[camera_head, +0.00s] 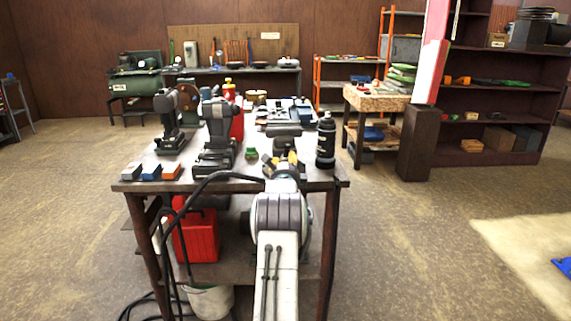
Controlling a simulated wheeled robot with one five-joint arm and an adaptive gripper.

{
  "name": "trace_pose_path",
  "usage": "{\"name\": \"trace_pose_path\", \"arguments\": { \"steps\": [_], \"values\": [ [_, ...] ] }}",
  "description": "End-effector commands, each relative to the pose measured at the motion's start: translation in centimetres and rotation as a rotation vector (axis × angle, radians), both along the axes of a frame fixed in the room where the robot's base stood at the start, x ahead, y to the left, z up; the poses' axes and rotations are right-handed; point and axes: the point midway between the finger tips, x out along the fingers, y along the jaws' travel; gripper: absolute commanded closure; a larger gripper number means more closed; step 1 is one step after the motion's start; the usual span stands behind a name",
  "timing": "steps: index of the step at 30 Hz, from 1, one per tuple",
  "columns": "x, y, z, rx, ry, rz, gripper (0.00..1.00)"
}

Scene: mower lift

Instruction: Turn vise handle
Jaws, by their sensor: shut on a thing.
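A dark grey vise (284,130) sits on the workbench (255,183), just beyond my gripper. My gripper (283,160) is over the bench's front edge, with its dark fingers and yellowish parts pointing toward the vise. It is shut on the vise handle, which is mostly hidden behind the fingers and wrist. I cannot tell the handle's angle. My white arm rises from the bottom of the view and covers part of the bench front.
A black bottle (325,142) stands close to the right of my gripper. Drill-like tools (217,130) and small blocks (152,172) are to the left. A red can (196,232) is on the lower shelf. The floor at right is mostly clear.

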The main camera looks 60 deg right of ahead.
Motion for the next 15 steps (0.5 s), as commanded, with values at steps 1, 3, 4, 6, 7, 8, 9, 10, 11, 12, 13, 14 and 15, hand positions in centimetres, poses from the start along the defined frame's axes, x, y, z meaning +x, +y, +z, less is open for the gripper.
{"name": "trace_pose_path", "arguments": {
  "steps": [1,3,4,6,7,8,9,10,11,12,13,14,15],
  "values": [
    [0.15,0.08,-0.27,-0.001,0.006,0.003,0.93],
    [0.16,0.08,-0.37,-0.009,0.018,0.002,0.93],
    [0.16,0.07,-0.40,-0.014,0.024,0.002,0.93],
    [0.16,0.08,-0.48,-0.027,0.042,0.003,0.93],
    [0.16,0.08,-0.52,-0.033,0.052,0.002,0.93],
    [0.16,0.08,-0.59,-0.040,0.062,0.002,0.93],
    [0.16,0.08,-0.68,-0.050,0.078,0.001,0.93],
    [0.16,0.08,-0.75,-0.058,0.090,0.002,0.93],
    [0.16,0.07,-0.85,-0.068,0.104,0.002,0.93],
    [0.17,0.06,-0.93,-0.079,0.121,0.001,0.93],
    [0.17,0.07,-0.95,-0.090,0.135,0.001,0.93],
    [0.17,0.08,-1.01,-0.098,0.149,0.001,0.93],
    [0.17,0.07,-1.05,-0.110,0.168,0.001,0.93]
  ]
}}
